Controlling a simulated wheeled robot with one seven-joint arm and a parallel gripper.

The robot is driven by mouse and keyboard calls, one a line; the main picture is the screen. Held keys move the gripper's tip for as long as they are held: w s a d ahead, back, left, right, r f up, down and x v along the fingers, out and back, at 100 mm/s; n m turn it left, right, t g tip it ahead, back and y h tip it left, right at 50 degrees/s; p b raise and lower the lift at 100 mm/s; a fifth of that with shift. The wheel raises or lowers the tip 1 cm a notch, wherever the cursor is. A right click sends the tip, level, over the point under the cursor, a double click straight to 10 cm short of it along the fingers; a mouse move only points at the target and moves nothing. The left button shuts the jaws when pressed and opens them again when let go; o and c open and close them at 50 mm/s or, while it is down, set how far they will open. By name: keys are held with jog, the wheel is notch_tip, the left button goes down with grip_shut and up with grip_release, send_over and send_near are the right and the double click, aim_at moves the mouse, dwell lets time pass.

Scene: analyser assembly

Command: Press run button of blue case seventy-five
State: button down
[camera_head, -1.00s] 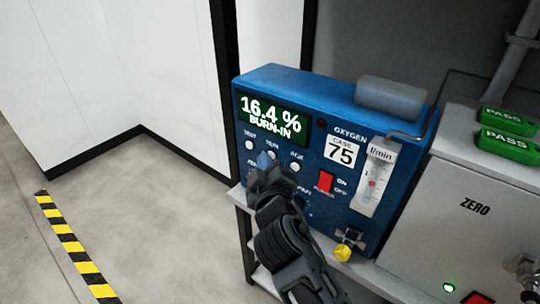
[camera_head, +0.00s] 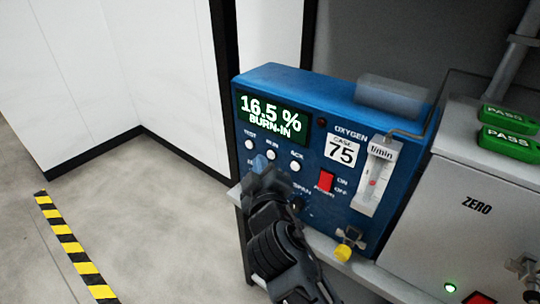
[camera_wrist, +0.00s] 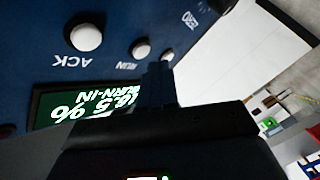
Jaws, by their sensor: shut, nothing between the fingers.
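The blue case (camera_head: 310,95) bears the label "CASE 75" (camera_head: 340,151). Its green display (camera_head: 270,115) reads "16.5 % BURN-IN". The white run button (camera_head: 271,155) sits between the test button (camera_head: 249,144) and the ack button (camera_head: 295,166). My gripper (camera_head: 260,163) is shut and empty, its tip just below and left of the run button in the head view. In the wrist view the fingers (camera_wrist: 157,80) end close to the run button (camera_wrist: 141,47), with the ack button (camera_wrist: 86,37) farther left. I see no clear contact.
A red power switch (camera_head: 326,182), a flow tube (camera_head: 373,180) and a yellow-tipped fitting (camera_head: 343,252) are on the case's right side. A grey "ZERO" box (camera_head: 450,190) with green PASS tags (camera_head: 508,143) stands to the right. Floor at left is open.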

jog(key=s+a, duration=0.1)
jog(key=s, duration=0.1)
jog(key=s+a+b, duration=0.1)
jog(key=s+a, duration=0.1)
dwell(0.5)
jog(key=shift+f, duration=0.1)
dwell(0.4)
jog(key=s+d+f+m+g, duration=0.1)
jog(key=s+d+f+m, duration=0.1)
jog(key=s+d+f, duration=0.35)
jog(key=s+d+f+m, duration=0.2)
jog(key=s, duration=0.7)
jog(key=s+d+f+m+g, duration=0.1)
jog(key=s+d+f, duration=0.3)
jog(key=s, duration=0.3)
jog(key=s+d+r+m+h, duration=0.1)
jog(key=s+d+r+m, duration=0.2)
jog(key=s+d, duration=0.4)
jog(key=s+d+r+m+h, duration=0.1)
jog(key=s+d+r+m, duration=0.2)
jog(key=s, duration=1.2)
jog(key=d+r, duration=0.3)
jog(key=d, duration=0.1)
jog(key=shift+s+d+r, duration=0.2)
jog(key=shift+s, duration=0.1)
